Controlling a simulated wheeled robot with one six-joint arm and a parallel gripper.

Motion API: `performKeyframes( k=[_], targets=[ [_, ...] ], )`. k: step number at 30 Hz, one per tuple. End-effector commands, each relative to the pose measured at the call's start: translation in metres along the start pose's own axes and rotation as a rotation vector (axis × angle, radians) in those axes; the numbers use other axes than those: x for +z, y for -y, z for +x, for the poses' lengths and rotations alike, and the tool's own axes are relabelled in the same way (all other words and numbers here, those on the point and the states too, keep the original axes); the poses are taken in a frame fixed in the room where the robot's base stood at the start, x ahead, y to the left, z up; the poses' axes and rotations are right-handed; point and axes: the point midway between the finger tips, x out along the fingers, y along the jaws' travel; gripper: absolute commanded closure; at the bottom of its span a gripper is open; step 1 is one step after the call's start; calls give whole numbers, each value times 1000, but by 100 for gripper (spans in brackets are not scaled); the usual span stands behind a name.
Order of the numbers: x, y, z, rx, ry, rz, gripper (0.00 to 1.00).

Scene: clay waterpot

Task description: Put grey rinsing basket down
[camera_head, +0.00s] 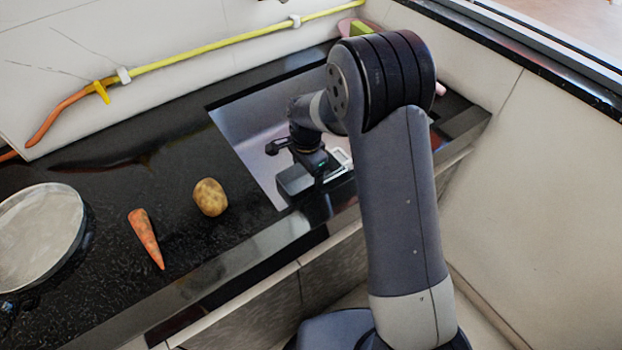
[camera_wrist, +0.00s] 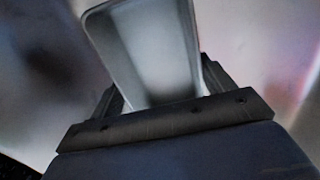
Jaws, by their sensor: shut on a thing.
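The grey rinsing basket (camera_wrist: 150,48) is a pale grey, rounded-edged piece held between the two dark fingers of my gripper (camera_wrist: 165,88) in the wrist view. Only part of it shows there. In the head view, a small light piece of the basket (camera_head: 342,157) shows beside my gripper (camera_head: 318,178), over the sink area. My gripper and arm cover most of it. I cannot tell whether the basket touches the sink bottom.
The steel sink (camera_head: 243,125) is set in a black counter (camera_head: 160,190). A potato (camera_head: 210,197), a carrot (camera_head: 146,238) and a round pan (camera_head: 38,238) lie to the left. A yellow hose (camera_head: 215,48) runs along the wall. The counter behind the potato is clear.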

Motion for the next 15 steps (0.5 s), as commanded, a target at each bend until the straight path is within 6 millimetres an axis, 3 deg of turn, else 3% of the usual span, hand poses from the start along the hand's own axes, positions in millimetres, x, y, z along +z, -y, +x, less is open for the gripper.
performKeyframes(
  k=[6, 15],
  targets=[
    [0, -1, 31, 3, 1, 0, 55],
    [0, 0, 34, 1, 0, 0, 55]
  ],
)
